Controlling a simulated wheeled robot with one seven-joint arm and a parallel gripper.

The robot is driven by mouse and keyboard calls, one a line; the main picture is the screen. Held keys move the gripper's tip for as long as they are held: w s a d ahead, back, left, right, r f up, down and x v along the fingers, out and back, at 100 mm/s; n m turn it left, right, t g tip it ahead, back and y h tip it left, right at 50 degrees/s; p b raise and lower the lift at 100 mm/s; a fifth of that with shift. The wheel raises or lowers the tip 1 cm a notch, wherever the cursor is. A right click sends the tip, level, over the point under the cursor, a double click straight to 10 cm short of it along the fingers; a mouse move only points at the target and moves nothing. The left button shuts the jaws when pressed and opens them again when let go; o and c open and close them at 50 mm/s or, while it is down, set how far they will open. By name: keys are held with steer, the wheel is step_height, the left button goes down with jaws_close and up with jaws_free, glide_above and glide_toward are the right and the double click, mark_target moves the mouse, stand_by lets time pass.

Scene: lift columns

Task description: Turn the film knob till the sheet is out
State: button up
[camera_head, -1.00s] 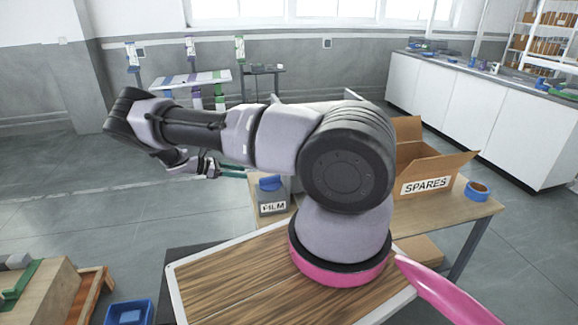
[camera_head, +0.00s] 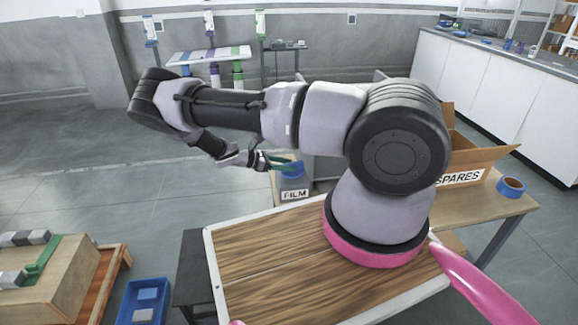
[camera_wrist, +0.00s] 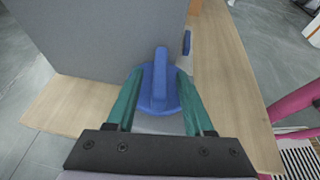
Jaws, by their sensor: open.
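The film box (camera_head: 294,184) is a grey box labelled FILM, standing on a wooden table beyond my arm. Its blue film knob (camera_head: 292,170) shows beside my green fingertips. In the wrist view, the knob (camera_wrist: 159,88) is a round blue disc with a raised bar across it, in front of the grey box face (camera_wrist: 110,38). My gripper (camera_wrist: 160,84) is open, with one green finger on each side of the knob's bar. Whether the fingers touch the knob I cannot tell. It also shows in the head view (camera_head: 280,162). No sheet is visible.
A cardboard SPARES box (camera_head: 475,165) and a blue tape roll (camera_head: 511,187) are on the table to the right. A blue bin (camera_head: 146,302) and a wooden bench (camera_head: 60,280) are at lower left. A smaller blue part (camera_wrist: 187,42) shows beyond the knob.

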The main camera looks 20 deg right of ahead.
steer(key=shift+d+f, duration=0.15)
steer(key=shift+d, duration=0.4)
jaws_close()
